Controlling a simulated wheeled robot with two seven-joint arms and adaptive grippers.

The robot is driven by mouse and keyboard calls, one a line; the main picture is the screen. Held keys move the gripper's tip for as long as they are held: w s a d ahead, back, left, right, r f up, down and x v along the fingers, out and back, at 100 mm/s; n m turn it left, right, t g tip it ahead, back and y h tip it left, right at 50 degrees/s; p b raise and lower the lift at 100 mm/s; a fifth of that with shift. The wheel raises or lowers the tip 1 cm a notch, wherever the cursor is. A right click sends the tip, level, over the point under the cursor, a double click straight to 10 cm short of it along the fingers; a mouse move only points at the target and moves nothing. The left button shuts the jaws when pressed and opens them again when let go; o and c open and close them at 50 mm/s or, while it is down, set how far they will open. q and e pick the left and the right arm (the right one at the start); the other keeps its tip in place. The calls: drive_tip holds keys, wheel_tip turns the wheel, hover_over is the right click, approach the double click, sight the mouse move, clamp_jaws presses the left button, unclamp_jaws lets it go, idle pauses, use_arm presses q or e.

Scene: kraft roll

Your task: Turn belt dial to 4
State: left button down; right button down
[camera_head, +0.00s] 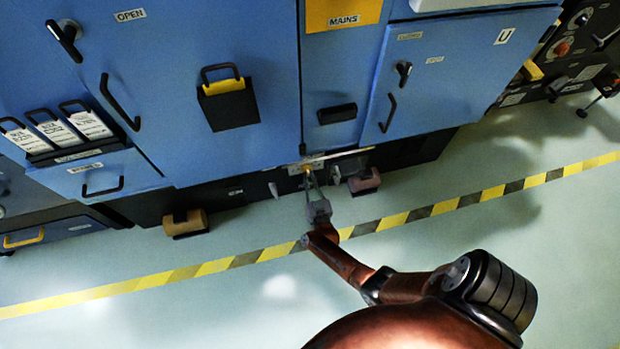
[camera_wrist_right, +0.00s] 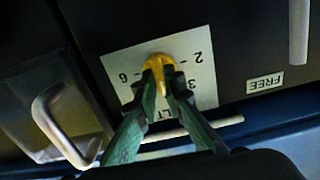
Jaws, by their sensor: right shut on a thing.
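The belt dial is a yellow knob (camera_wrist_right: 158,64) on a pale plate (camera_wrist_right: 118,62) in the right wrist view. The plate carries printed figures, with 2, 3 and 6 readable and part of the word BELT; other marks are hidden behind the fingers. My right gripper (camera_wrist_right: 156,76) is shut on the knob, one green finger on each side. In the head view my right gripper (camera_head: 308,180) reaches the low dark base of the blue cabinet, at the small pale plate (camera_head: 322,160). The knob's exact setting cannot be told. My left gripper is not in view.
A pale handle (camera_wrist_right: 58,125) stands left of the plate, and a FREE label (camera_wrist_right: 265,83) with a pale lever (camera_wrist_right: 299,30) is to the right. The blue cabinet (camera_head: 240,40) rises above. The floor (camera_head: 190,290) with its striped tape (camera_head: 400,218) is clear.

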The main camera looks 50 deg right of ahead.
drive_tip(key=shift+a+f, duration=0.1)
idle(0.3)
drive_tip(key=c, duration=2)
unclamp_jaws()
drive_tip(key=shift+s, duration=0.1)
drive_tip(key=v, duration=0.7)
drive_tip(key=shift+s+a, duration=0.1)
